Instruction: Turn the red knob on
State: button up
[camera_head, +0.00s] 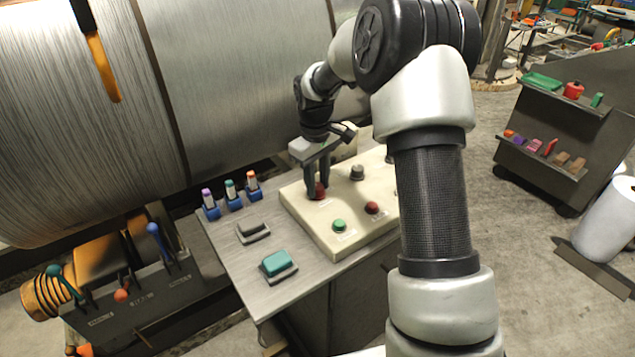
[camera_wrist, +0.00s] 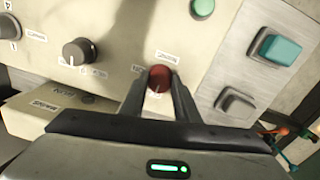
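The red knob (camera_head: 319,191) sits on a cream control panel (camera_head: 338,246) on top of a metal console. In the wrist view the red knob (camera_wrist: 159,78) lies between the tips of my gripper (camera_wrist: 158,88), one finger on each side. My gripper (camera_head: 318,190) points down at the knob in the head view. The fingers are close to the knob's sides; whether they press on it cannot be made out. The knob's pointer mark is too small to read.
A black knob (camera_head: 357,172), a green button (camera_head: 339,225) and a red button (camera_head: 372,208) share the panel. A teal rocker (camera_head: 277,263), a grey rocker (camera_head: 252,231) and small coloured switches (camera_head: 231,190) lie to the left. A large metal roll (camera_head: 230,80) stands behind.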

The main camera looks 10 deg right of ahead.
jog(key=shift+c, duration=1)
jog(key=shift+m, duration=0.3)
jog(key=m, duration=0.2)
jog(key=shift+a+m, duration=0.1)
jog(key=shift+m, duration=0.3)
jog(key=m+p, duration=0.1)
jog(key=m, duration=0.4)
jog(key=shift+m, duration=0.3)
jog(key=m+p, duration=0.1)
jog(key=m, duration=0.3)
jog(key=shift+w+r, duration=0.1)
jog(key=shift+m+g+p, duration=0.3)
jog(key=shift+m+p, duration=0.15)
jog(key=shift+m, duration=1.95)
jog(key=o, duration=1)
